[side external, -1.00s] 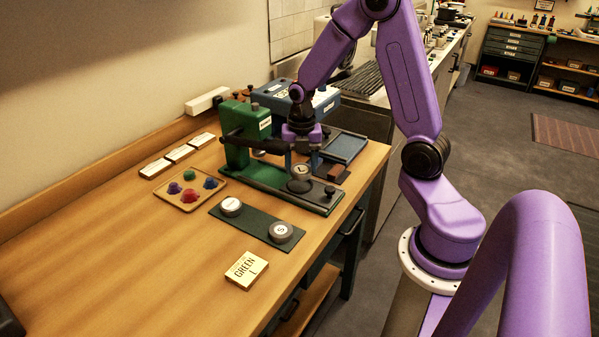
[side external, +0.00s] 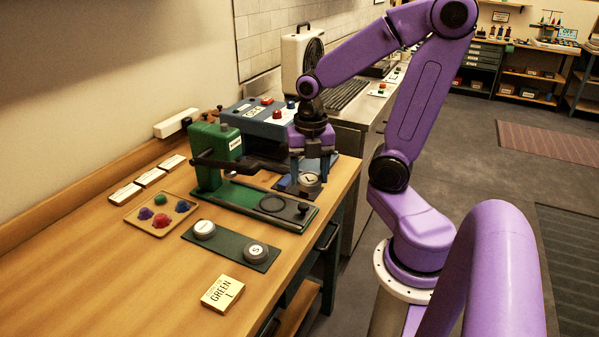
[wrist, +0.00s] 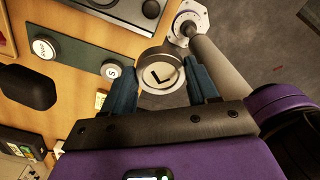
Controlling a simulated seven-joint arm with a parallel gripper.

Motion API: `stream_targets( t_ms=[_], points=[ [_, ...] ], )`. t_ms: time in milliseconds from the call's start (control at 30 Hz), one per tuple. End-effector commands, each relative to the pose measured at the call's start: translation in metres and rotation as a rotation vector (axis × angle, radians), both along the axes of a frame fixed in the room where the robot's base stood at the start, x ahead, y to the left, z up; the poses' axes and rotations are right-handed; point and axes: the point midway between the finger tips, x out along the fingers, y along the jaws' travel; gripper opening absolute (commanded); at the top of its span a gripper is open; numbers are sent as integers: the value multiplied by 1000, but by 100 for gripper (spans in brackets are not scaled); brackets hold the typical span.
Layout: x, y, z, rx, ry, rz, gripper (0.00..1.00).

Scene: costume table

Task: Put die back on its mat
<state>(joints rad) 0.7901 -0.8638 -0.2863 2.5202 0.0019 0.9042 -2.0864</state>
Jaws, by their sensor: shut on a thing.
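A round grey die marked L (side external: 309,182) is held between the fingers of my gripper (side external: 311,168). In the wrist view, the die (wrist: 160,72) sits between the two blue-grey fingers of my gripper (wrist: 163,84), its lettered face showing. The dark green mat (side external: 230,246) lies on the wooden table, to the left of and nearer than the die. On the mat are two grey dies, one pale-faced (side external: 204,229) and one marked S (side external: 256,252). Between them is a bare stretch of mat, which also shows in the wrist view (wrist: 80,56).
A green press (side external: 216,155) stands between my gripper and the mat, with an empty ring (side external: 273,204) on its base. A blue machine (side external: 259,120) is behind. A tray of coloured pieces (side external: 136,217) and a GREEN L card (side external: 223,293) lie on the table.

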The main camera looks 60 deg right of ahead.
Motion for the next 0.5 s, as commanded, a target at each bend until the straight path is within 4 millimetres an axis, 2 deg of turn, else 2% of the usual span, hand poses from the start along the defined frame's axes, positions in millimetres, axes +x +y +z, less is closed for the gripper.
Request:
stream_targets(
  t_ms=[167, 267, 500],
  points=[
    [-6, 2, 6, 1, -3, 0, 16],
    [-7, 3, 17, 1, -5, 0, 16],
    [-7, 3, 65, 1, -9, -1, 16]
  ],
)
